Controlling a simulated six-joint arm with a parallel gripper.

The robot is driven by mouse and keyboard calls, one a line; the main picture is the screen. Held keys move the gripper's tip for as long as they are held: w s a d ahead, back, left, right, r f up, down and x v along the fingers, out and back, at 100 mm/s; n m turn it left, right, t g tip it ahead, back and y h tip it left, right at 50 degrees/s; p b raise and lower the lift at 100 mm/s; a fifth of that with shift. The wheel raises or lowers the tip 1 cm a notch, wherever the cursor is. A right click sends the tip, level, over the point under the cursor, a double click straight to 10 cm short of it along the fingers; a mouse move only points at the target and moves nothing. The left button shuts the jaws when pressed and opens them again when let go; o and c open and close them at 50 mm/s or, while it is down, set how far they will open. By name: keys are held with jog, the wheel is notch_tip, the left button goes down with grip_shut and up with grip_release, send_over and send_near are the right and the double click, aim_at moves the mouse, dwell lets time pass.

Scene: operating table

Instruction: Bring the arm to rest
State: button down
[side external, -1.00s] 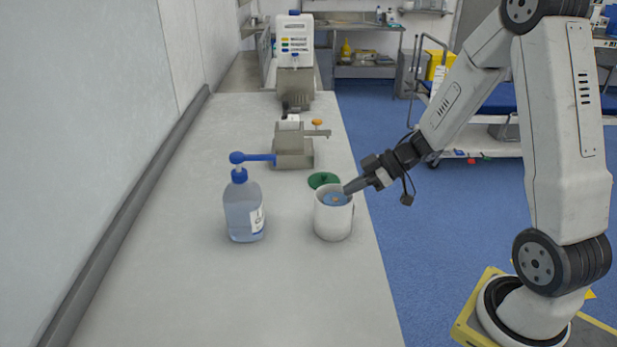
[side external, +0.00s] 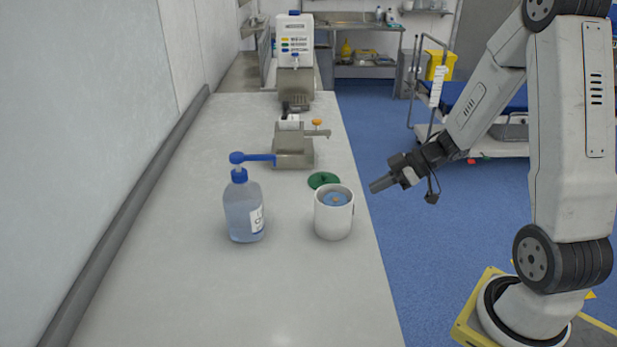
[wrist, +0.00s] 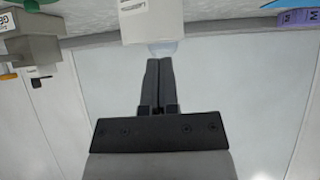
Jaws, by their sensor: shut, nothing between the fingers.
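My gripper (side external: 379,185) is in the side view, just off the right edge of the counter and to the right of the white cup. It is shut and empty, and its fingers point left and slightly down. In the wrist view my gripper (wrist: 158,64) shows its two dark fingers together, with nothing between them. My arm reaches in from the right above the blue floor.
The counter (side external: 200,300) holds a white cup (side external: 333,220) with blue contents near its right edge, a green disc (side external: 323,180), a pump bottle (side external: 244,212), a grey device (side external: 293,150) and a white dispenser (side external: 295,45). A trolley (side external: 490,142) stands behind my arm.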

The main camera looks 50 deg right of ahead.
jog(key=w+a+r+m+h, duration=0.1)
jog(key=w+a+m+h, duration=0.1)
jog(key=w+m+h, duration=0.45)
jog(key=s+a+f+m+g, duration=0.1)
jog(key=s+a+g, duration=0.1)
jog(key=s+a, duration=0.3)
jog(key=s+a+f+m+g+h, duration=0.1)
jog(key=s+a+g, duration=0.2)
jog(key=s+a, duration=0.2)
jog(key=s, duration=0.2)
jog(key=shift+s, duration=0.4)
